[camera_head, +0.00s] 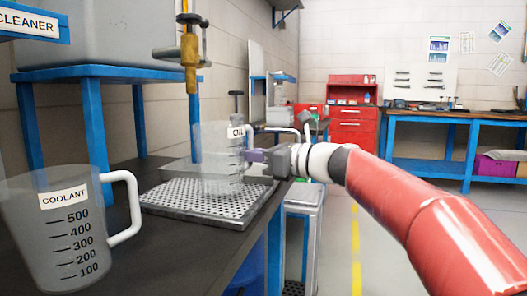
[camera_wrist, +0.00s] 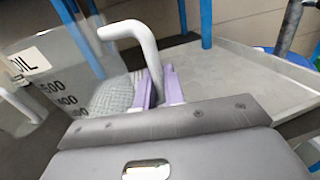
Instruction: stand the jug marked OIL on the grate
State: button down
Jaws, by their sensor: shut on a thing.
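The clear jug marked OIL (camera_head: 215,168) is upright over the perforated grate (camera_head: 168,199) in the head view. Its base overlaps the grate; I cannot tell whether it touches or hangs just above. My gripper (camera_head: 256,156) comes from the right, with its purple fingers at the jug's handle. In the wrist view, the purple fingers (camera_wrist: 160,88) are closed on the white handle (camera_wrist: 142,42). The OIL label shows on the jug wall (camera_wrist: 50,72) at the left, and part of the grate shows through and behind it.
A clear jug marked COOLANT (camera_head: 65,230) stands at the left front on the dark bench (camera_head: 185,255). A brass-coloured fixture (camera_head: 190,60) hangs above the grate. A blue stand (camera_head: 95,125) is behind. Open floor (camera_head: 340,230) lies right of the bench.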

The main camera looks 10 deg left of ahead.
jog(key=shift+s+f+p+x, duration=0.15)
jog(key=shift+p+x, duration=0.15)
jog(key=shift+x, duration=0.7)
jog(key=shift+s+f+p+x, duration=0.15)
jog(key=shift+p+x, duration=0.2)
jog(key=shift+x, duration=0.65)
jog(key=shift+s+f+p+x, duration=0.1)
jog(key=shift+p+x, duration=0.2)
jog(key=shift+x, duration=0.7)
jog(key=shift+f, duration=0.45)
jog(key=c, duration=1.4)
grip_release()
jog(key=b+v, duration=0.1)
jog(key=v, duration=0.6)
jog(key=shift+s+d, duration=0.2)
jog(key=shift+d, duration=0.1)
jog(key=shift+d, duration=0.1)
